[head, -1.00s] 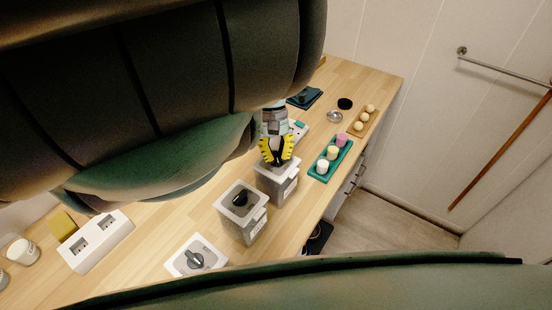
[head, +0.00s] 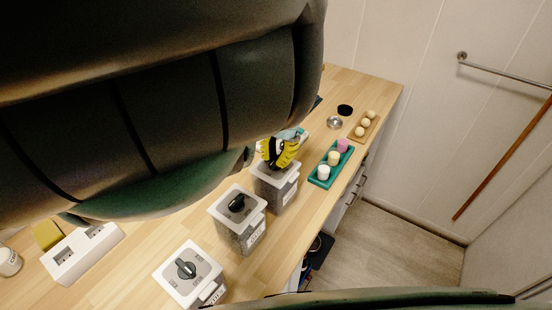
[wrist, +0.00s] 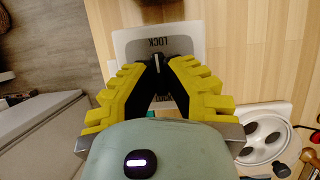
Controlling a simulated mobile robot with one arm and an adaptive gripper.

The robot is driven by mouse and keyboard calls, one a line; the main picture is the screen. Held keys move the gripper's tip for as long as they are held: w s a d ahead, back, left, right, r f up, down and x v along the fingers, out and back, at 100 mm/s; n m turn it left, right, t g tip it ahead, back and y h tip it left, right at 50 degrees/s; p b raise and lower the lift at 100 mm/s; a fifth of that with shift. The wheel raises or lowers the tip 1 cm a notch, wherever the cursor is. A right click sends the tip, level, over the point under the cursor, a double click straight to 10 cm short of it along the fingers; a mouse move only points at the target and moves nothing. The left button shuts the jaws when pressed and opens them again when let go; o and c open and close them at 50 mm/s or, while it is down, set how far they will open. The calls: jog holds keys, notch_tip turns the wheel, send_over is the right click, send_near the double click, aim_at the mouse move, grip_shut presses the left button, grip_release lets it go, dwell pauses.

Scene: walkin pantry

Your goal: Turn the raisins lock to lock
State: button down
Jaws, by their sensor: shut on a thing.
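Three grey canisters with pale square lids stand in a row on the wooden counter: a far one (head: 268,190), a middle one (head: 236,236) and a near one (head: 172,278). Their front labels are too small to read, so I cannot tell which says raisins. My gripper (head: 274,166), with yellow fingers, is down on the far canister's lid. In the wrist view, my gripper (wrist: 157,66) is shut on the dark knob (wrist: 157,82), mostly hidden between the fingers.
A teal tray (head: 317,181) with three coloured jars and a wooden tray (head: 357,135) with round things lie right of the far canister. A white box (head: 70,268) stands at the left. The counter's right edge drops to the floor. A rail (head: 505,71) is on the wall.

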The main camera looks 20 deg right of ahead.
jog(key=shift+m, duration=0.3)
dwell(0.4)
jog(key=c, duration=1)
grip_release()
jog(key=shift+r, duration=0.1)
jog(key=v, duration=1.1)
jog(key=shift+d+r, duration=0.15)
jog(key=shift+r, duration=0.2)
